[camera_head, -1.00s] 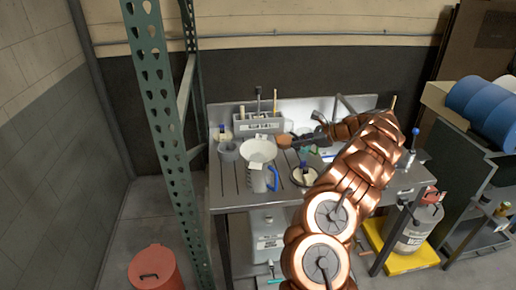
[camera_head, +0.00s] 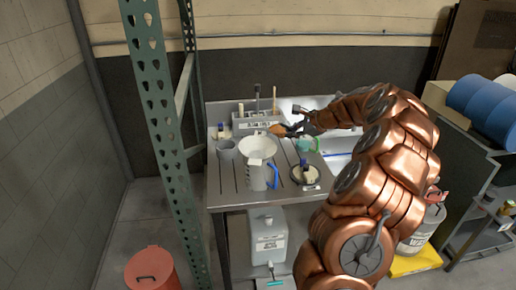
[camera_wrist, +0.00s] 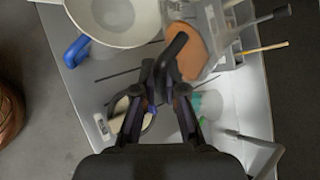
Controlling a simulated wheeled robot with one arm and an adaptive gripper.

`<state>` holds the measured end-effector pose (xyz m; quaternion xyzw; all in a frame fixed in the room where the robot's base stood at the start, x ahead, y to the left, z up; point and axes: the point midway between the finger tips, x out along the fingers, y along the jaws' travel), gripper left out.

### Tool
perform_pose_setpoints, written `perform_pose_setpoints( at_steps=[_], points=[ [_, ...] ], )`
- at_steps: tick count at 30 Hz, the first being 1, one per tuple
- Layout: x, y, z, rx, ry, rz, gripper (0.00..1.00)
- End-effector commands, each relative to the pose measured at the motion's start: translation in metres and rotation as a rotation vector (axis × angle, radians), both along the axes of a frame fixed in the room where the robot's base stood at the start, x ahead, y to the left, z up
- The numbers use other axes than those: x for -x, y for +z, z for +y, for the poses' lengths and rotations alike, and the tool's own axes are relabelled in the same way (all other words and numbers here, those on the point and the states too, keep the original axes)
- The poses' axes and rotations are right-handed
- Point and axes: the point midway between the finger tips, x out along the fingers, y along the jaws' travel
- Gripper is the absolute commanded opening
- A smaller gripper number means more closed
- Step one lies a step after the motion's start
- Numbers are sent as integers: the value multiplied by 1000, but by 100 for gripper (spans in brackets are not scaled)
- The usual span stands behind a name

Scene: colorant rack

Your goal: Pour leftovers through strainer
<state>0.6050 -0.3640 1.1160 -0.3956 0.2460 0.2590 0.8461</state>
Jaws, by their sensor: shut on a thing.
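A white, wide-mouthed strainer or funnel (camera_head: 257,144) sits on top of a jug with a blue handle (camera_head: 272,176) on the metal bench. Both also show at the upper left of the wrist view, the strainer (camera_wrist: 116,18) and the blue handle (camera_wrist: 77,52). My gripper (camera_head: 300,128) is right of the strainer and apart from it. In the wrist view my gripper (camera_wrist: 165,85) is shut on the dark handle (camera_wrist: 173,52) of a brown-orange cup-like vessel (camera_wrist: 194,50). The vessel (camera_head: 279,130) is held near the strainer's right rim; its contents cannot be told.
A pale round container (camera_head: 304,175) with a blue-tipped tool is at the front right. A teal item (camera_head: 306,143) lies beyond it. A green upright post (camera_head: 160,110) borders the left.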

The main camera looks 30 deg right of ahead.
Motion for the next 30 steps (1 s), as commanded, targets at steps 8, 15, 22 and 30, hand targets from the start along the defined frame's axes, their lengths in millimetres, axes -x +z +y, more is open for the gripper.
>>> perform_pose_setpoints(
  at_steps=[8,15,22,30],
  points=[
    [0,-2,0,39,-2,-7,0],
    [0,-3,3,70,-2,-13,0],
    [1,-2,3,102,-5,-18,0],
    [0,0,2,138,-8,-26,0]
  ],
)
